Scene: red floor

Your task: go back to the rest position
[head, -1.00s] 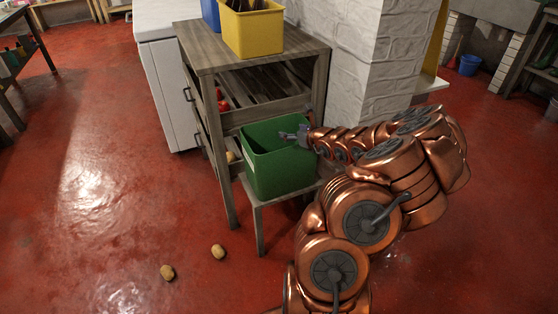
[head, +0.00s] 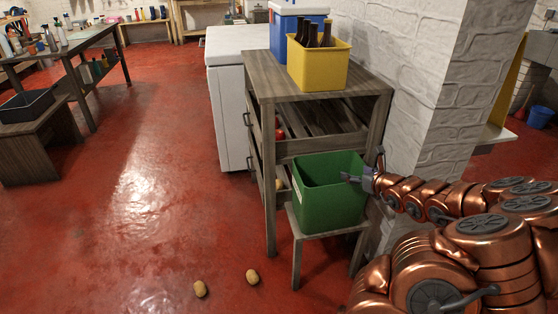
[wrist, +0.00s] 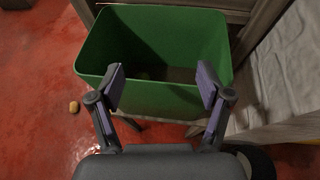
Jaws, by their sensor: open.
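My copper-coloured arm reaches in from the right in the head view. My gripper (head: 356,178) is at the right rim of a green bin (head: 318,210). In the wrist view my gripper (wrist: 161,88) is open, with its two fingers spread and nothing between them. The fingertips overlap the near rim of the green bin (wrist: 165,102) there; I cannot tell whether they touch it.
The bin stands on a low wooden stand beside a wooden shelf unit (head: 318,88) bearing a yellow crate (head: 318,68) of bottles. Two potatoes (head: 200,289) (head: 253,277) lie on the red floor. A white brick pillar (head: 465,85) stands right. Floor at left is open.

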